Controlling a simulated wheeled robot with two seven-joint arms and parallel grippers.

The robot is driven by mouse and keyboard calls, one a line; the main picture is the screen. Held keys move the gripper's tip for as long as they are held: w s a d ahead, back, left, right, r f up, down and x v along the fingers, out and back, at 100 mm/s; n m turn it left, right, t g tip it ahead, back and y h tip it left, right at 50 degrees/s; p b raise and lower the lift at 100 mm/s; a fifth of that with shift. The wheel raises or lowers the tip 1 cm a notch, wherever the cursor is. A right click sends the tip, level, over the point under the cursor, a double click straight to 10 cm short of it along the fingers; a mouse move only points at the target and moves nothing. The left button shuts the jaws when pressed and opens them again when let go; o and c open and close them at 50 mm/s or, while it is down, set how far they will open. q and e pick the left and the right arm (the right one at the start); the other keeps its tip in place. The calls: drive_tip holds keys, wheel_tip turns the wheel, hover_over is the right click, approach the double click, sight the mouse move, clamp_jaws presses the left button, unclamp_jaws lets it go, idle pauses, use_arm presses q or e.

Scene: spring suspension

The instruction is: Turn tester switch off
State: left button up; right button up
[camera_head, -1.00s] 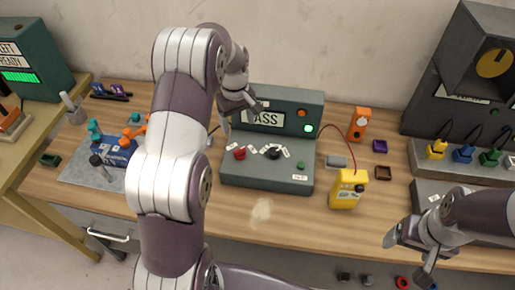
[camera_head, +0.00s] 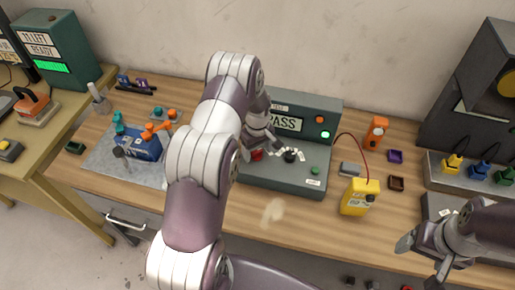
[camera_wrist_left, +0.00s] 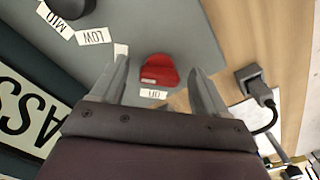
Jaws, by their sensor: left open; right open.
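The tester (camera_head: 290,180) is a grey-green console on the wooden table, and its upright panel reads PASS (camera_head: 284,123). A green light and an orange-red light show on the panel. A red switch (camera_head: 257,155) sits on the left of its sloped top, left of a black knob (camera_head: 290,156). In the left wrist view the red switch (camera_wrist_left: 158,70) lies between and just beyond the fingers of my open left gripper (camera_wrist_left: 160,85), with a small label beside it. In the head view my left gripper (camera_head: 258,146) is over the switch. My right gripper (camera_head: 422,262) is open and empty at the lower right.
A yellow meter (camera_head: 359,197) with a red lead stands right of the tester, near an orange device (camera_head: 376,132). A blue part (camera_head: 143,146) is on a grey mat at left. The table front is mostly clear.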

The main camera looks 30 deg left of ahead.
use_arm(q)
drive_tip(key=c, duration=1.1)
drive_tip(key=shift+o, duration=0.2)
drive_tip(key=n+b, duration=0.2)
drive_tip(key=n, duration=0.1)
drive_tip(key=shift+w, duration=0.1)
drive_tip(key=n+b, duration=0.2)
drive_tip(key=n, duration=0.3)
drive_tip(key=shift+w, duration=0.1)
drive_tip(key=n+b, duration=0.1)
drive_tip(key=n, duration=0.4)
drive_tip(key=shift+w, duration=0.15)
drive_tip(key=n+b, duration=0.1)
drive_tip(key=n, duration=0.3)
drive_tip(key=shift+w+a+r+n, duration=0.1)
drive_tip(key=shift+n, duration=0.5)
